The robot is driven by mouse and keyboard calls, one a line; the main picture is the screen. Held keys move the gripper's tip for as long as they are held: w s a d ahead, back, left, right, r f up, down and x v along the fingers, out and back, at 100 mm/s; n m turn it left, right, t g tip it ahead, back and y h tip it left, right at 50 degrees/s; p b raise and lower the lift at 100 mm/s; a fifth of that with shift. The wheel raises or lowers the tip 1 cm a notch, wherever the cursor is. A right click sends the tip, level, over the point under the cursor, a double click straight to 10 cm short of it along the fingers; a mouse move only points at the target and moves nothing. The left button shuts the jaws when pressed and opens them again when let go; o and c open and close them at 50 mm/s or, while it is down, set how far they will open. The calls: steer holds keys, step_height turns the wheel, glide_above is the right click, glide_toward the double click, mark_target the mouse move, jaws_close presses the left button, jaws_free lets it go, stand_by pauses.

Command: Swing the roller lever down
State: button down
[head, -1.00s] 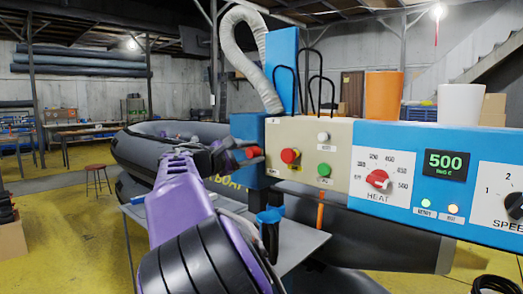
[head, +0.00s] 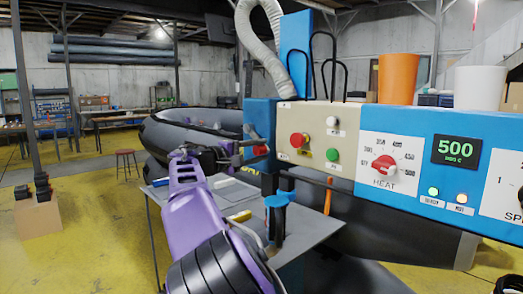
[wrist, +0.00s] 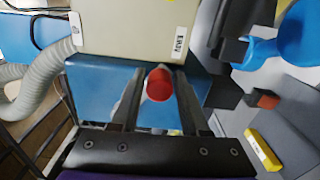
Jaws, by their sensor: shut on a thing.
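The roller lever's red knob (head: 260,150) shows at the left end of the machine, in front of its blue housing (head: 258,116). In the wrist view the round red knob (wrist: 159,84) sits between the two dark fingers. My gripper (head: 236,153) reaches in from the left and is shut on this knob; it also shows in the wrist view (wrist: 157,100). The fingers and knob hide most of the lever's arm.
The control panel (head: 313,115) with red, white and green buttons is just right of my gripper. Below stands a grey table (head: 305,228) with a blue-topped post (head: 278,202) and a yellow item (head: 239,216). A grey boat (head: 190,135) lies behind.

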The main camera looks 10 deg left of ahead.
steer(key=shift+a+f, duration=0.15)
steer(key=c, duration=0.5)
jaws_free()
steer(key=shift+w, duration=0.15)
steer(key=v, duration=1.7)
steer(key=shift+s+a, duration=0.2)
steer(key=shift+s, duration=0.05)
